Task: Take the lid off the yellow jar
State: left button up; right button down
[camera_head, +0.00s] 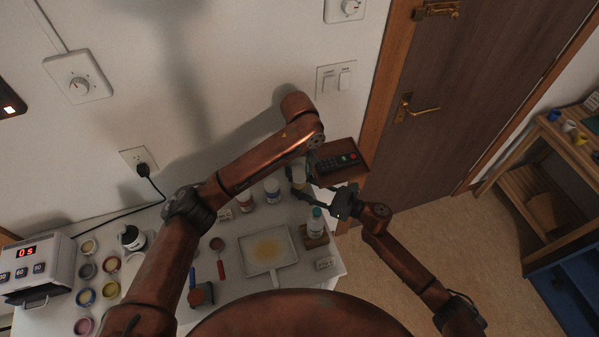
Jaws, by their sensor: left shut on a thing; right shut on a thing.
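A small pale yellowish jar (298,180) is at the back right of the white table, partly hidden by both grippers. My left gripper (307,172) reaches down from above and is shut at the jar's top, where the lid is. The lid is too small and covered to make out clearly. My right gripper (315,192) comes in from the right and is shut on the jar's body from the side. I cannot tell whether the lid and jar are apart, or whether the jar is lifted off the table.
Other jars (272,186) stand left of it. A white tray (268,268) with a yellowish stain and a green-capped bottle (316,222) are nearer. A wooden shelf with a black remote (338,162) is close on the right. Several paint pots (86,297) stand at left.

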aim_at(299, 175)
pick_arm(q)
jog(key=shift+r, duration=0.25)
dwell(0.3)
jog(key=shift+r, duration=0.85)
jog(key=shift+r, duration=2)
pick_arm(e)
jog(key=c, duration=1.2)
grip_release()
jog(key=shift+d, duration=0.1)
